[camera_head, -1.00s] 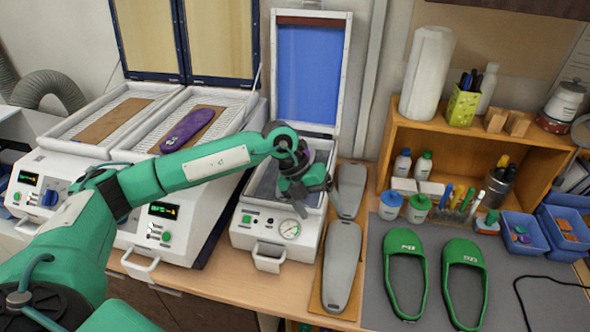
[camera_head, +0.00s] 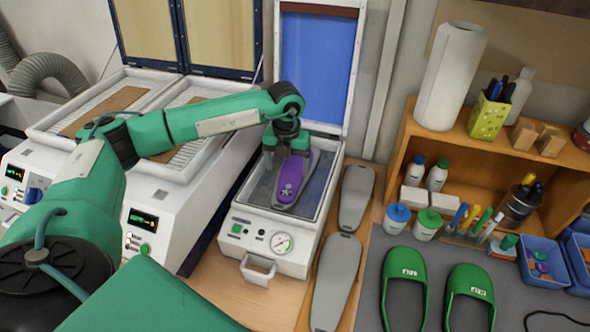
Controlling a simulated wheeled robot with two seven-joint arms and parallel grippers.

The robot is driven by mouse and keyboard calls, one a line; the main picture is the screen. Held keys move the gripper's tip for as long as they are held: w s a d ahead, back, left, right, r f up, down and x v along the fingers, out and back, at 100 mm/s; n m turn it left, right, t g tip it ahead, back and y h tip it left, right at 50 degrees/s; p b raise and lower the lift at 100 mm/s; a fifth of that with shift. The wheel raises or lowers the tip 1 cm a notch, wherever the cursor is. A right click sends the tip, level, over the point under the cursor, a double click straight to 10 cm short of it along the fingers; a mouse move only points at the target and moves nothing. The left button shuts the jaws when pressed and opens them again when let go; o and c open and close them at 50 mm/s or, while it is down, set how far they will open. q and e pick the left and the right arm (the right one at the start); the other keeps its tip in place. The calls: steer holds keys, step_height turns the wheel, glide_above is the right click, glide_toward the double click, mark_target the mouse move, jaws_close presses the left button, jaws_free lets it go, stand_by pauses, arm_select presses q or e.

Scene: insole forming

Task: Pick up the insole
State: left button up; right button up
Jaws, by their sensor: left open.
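A purple insole (camera_head: 287,188) lies in the open white press unit (camera_head: 265,225), with a grey rim showing around it. My left gripper (camera_head: 286,155) is open and points down over the far end of that insole, with one finger on each side. Whether the fingers touch it I cannot tell. My left arm hides part of the right heater tray (camera_head: 172,163), so I cannot see whether an insole lies there. My right gripper is not in view.
The press's blue-lined lid (camera_head: 318,75) stands open behind the gripper. Two grey shoe forms (camera_head: 335,282) lie just right of the press. Green slippers (camera_head: 405,290), bottles and a wooden shelf (camera_head: 400,130) are further right.

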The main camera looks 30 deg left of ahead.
arm_select(q)
steer(key=p, duration=0.1)
glide_above(287, 191)
steer(key=f, duration=0.2)
steer(key=d+f, duration=0.1)
steer(key=f, duration=0.1)
steer(key=shift+s+f, duration=0.1)
steer(key=shift+s, duration=0.25)
steer(key=shift+w+f, duration=0.15)
steer(key=shift+f, duration=0.15)
steer(key=shift+a+f+p, duration=0.3)
steer(key=shift+f+p, duration=0.35)
steer(key=shift+p, duration=0.6)
steer(key=f+p, duration=0.2)
steer(key=f, duration=0.1)
steer(key=shift+w+a, duration=0.2)
steer(key=shift+f, duration=0.55)
steer(key=c, duration=1.2)
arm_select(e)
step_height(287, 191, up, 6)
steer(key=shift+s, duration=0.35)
arm_select(q)
steer(key=shift+o, duration=0.2)
steer(key=shift+r, duration=0.15)
